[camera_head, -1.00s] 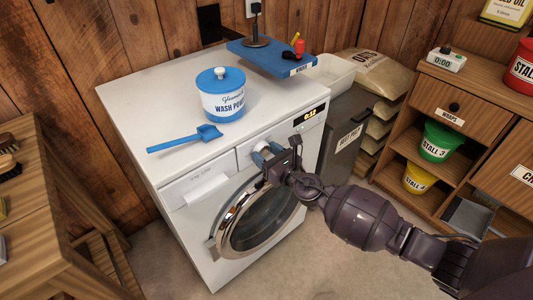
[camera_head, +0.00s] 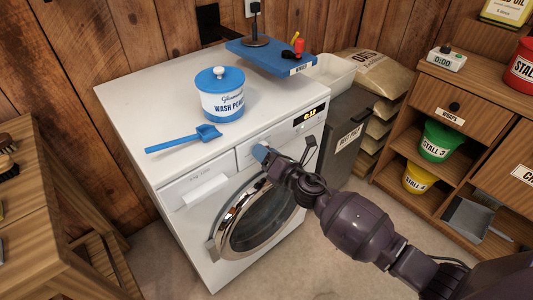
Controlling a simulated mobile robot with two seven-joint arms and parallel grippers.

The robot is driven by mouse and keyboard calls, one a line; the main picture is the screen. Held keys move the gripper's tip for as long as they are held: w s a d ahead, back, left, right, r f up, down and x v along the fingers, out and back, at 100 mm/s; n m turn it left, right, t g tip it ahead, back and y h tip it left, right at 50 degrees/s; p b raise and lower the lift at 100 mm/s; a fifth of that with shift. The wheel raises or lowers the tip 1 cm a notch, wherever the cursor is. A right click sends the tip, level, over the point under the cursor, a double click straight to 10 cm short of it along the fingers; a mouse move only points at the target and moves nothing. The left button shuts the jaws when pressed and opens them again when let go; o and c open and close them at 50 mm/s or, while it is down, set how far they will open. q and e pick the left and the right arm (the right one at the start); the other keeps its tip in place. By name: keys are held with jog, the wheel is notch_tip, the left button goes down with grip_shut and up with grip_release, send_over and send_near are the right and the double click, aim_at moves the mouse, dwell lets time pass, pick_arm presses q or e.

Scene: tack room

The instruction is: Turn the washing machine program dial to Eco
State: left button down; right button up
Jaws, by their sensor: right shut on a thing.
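The white washing machine (camera_head: 172,122) stands against the wooden wall, with a round glass door and a small lit display (camera_head: 310,114) on its front panel. My right gripper (camera_head: 264,155) is at the front panel, left of the display and above the door. The dial's pointer and the Eco mark cannot be read. My left gripper is not in view.
A wash powder tub (camera_head: 222,105) and a blue scoop (camera_head: 184,139) lie on the machine's top, with a blue tray (camera_head: 272,58) at the back. A grey bin (camera_head: 345,125) stands right of the machine. A wooden bench (camera_head: 50,215) is at left.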

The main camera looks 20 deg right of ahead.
jog(key=m+p, duration=0.2)
jog(key=m, duration=0.6)
jog(key=shift+r+m, duration=0.1)
jog(key=shift+m, duration=0.3)
dwell(0.4)
jog(key=o, duration=0.8)
jog(key=shift+o, duration=0.7)
